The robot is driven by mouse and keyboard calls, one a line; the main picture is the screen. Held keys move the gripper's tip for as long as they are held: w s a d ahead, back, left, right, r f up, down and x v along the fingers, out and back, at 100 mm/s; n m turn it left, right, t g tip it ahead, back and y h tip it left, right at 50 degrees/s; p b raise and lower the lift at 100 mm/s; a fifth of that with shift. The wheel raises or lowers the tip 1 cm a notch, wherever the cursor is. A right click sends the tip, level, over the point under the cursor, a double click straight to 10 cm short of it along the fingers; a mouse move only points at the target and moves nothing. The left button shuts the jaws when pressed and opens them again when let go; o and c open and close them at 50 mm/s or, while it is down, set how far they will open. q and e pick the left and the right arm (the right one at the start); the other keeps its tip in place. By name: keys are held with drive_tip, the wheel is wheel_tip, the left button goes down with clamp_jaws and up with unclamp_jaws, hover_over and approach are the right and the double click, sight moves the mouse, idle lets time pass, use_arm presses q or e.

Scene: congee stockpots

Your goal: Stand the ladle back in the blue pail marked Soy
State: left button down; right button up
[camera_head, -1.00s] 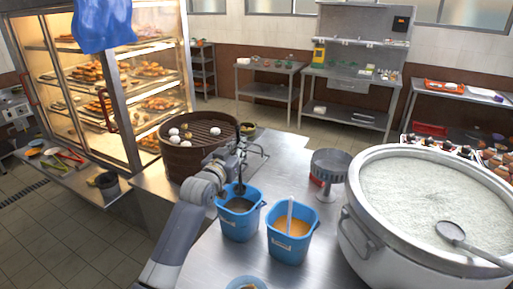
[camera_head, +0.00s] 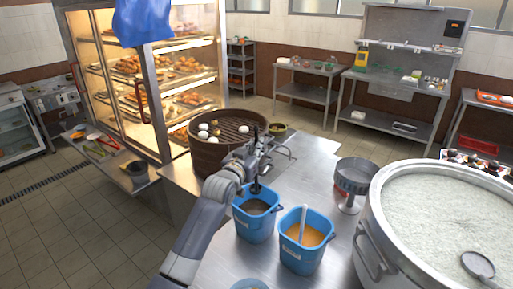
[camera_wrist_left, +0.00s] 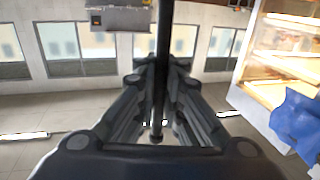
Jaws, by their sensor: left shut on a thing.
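My left gripper (camera_head: 258,166) is shut on a thin dark handle, which I take to be the ladle's (camera_wrist_left: 163,45). In the left wrist view the handle runs upright between the fingers. In the head view a dark piece of the ladle (camera_head: 256,187) shows below the gripper, at the mouth of the left blue pail (camera_head: 255,226). Its lower end is hard to make out, so I cannot tell how deep it reaches. This pail holds something dark. A second blue pail (camera_head: 302,255) beside it holds orange stuff and a pale handle. The pail labels are too small to read.
A bamboo steamer (camera_head: 213,157) with buns stands behind the gripper. A metal strainer on a stand (camera_head: 356,175) and a large congee pot (camera_head: 375,250), with another ladle (camera_head: 478,264) in it, are to the right. Bare steel counter (camera_head: 310,165) lies behind the pails.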

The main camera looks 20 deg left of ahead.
use_arm(q)
drive_tip(key=f, duration=0.1)
drive_tip(key=b, duration=0.7)
hover_over(256, 193)
drive_tip(key=w, duration=0.1)
wheel_tip(256, 193, down, 7)
drive_tip(key=shift+a+f, duration=0.1)
drive_tip(key=shift+f, duration=0.1)
drive_tip(key=shift+f+b, duration=1.65)
drive_tip(key=shift+f, duration=1.05)
drive_tip(key=shift+f+b, duration=1.4)
drive_tip(key=shift+f, duration=1.05)
use_arm(e)
wheel_tip(256, 193, down, 14)
drive_tip(key=shift+w+d+r, duration=0.2)
drive_tip(key=shift+d, duration=0.15)
drive_tip(key=shift+a, duration=0.1)
